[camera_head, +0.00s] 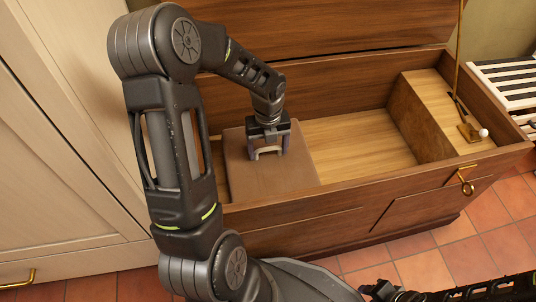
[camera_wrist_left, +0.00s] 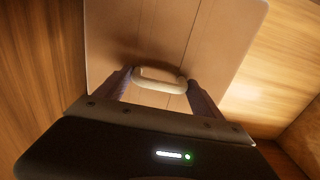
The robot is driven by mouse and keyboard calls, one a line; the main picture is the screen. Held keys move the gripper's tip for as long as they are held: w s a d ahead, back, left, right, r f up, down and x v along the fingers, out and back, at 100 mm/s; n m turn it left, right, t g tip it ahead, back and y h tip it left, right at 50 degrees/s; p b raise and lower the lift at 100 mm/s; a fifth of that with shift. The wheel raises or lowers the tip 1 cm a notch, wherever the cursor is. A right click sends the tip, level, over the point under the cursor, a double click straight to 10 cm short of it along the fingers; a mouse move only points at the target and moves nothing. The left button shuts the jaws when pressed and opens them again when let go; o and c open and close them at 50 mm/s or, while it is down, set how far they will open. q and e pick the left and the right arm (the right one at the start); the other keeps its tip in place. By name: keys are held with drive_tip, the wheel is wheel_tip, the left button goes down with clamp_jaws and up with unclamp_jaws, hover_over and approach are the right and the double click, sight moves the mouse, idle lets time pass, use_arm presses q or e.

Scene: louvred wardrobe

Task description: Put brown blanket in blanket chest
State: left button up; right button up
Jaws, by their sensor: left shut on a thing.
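The brown blanket (camera_head: 268,178) is a flat, folded, squarish piece inside the open wooden blanket chest (camera_head: 345,200), at its left end. In the left wrist view the blanket (camera_wrist_left: 215,40) fills the upper middle, with a pale raised grip (camera_wrist_left: 162,78) between the fingers. My left gripper (camera_head: 268,153) points down into the chest and is shut on the blanket by this pale grip. Whether the blanket's underside touches the chest floor is hidden. A dark part of my right arm shows at the bottom right, but its jaws cannot be made out.
The chest lid (camera_head: 300,28) stands open at the back. A raised wooden compartment (camera_head: 440,110) with a thin brass rod fills the chest's right end; bare floor (camera_head: 360,140) lies between. A pale cabinet door (camera_head: 60,150) stands at left, and a slatted piece (camera_head: 505,80) at right.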

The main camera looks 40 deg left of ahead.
use_arm(q)
drive_tip(key=shift+f, duration=1)
use_arm(e)
drive_tip(key=shift+w+f, duration=0.15)
drive_tip(key=shift+f, duration=0.4)
use_arm(q)
drive_tip(key=shift+f+b, duration=0.15)
drive_tip(key=shift+b, duration=0.15)
drive_tip(key=o, duration=2.1)
drive_tip(key=shift+c, duration=0.2)
wheel_tip(320, 180, up, 12)
drive_tip(key=p, duration=0.6)
use_arm(e)
wheel_tip(320, 180, up, 6)
drive_tip(key=s, duration=0.1)
drive_tip(key=shift+r, duration=0.15)
